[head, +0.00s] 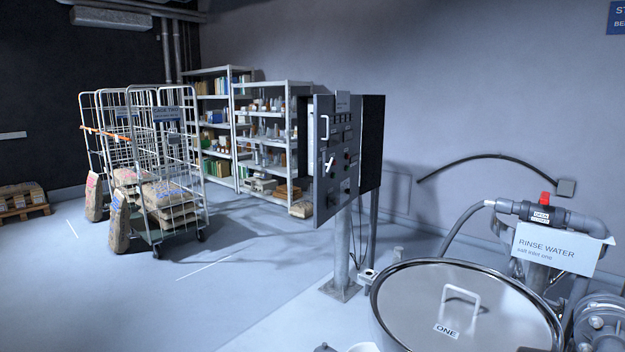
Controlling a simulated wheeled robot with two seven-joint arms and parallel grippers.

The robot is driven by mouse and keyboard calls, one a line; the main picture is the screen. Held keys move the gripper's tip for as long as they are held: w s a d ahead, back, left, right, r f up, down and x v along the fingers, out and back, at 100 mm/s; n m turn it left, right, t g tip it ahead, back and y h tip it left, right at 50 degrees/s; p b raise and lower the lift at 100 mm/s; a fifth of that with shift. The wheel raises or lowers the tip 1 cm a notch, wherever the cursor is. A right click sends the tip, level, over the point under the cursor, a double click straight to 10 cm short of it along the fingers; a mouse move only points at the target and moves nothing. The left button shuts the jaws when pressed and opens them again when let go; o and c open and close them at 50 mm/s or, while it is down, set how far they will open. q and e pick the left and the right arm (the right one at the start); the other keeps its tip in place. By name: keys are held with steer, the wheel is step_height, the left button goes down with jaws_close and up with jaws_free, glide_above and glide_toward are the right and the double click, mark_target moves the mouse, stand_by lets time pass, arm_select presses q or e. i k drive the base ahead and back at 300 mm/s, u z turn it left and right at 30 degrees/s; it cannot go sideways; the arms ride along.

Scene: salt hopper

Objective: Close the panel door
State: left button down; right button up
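The panel door (324,190) is on a grey control cabinet on a post, near the middle of the head view. A pale pull handle (324,127) is near its left edge, with a smaller white latch-like handle (330,163) below. Rows of small switches and labels are on the face to the right of the handles. The door appears swung out, its left edge nearer me and a dark cabinet part (372,143) behind it at the right. The exact opening angle and hinge are unclear. Neither of my grippers is in view.
A large lidded vessel (410,300) marked ONE stands at front right, beside pipes and a rinse water sign (555,250). The cabinet's post (341,250) stands on the floor. Wire cage trolleys (187,150) with sacks and shelves (240,130) stand at left. Floor at front left is clear.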

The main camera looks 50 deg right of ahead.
mark_target(337, 116)
steer(key=z, duration=0.45)
steer(key=i, duration=1.85)
steer(key=z, duration=1.8)
steer(key=i, duration=1.15)
steer(key=z, duration=1.2)
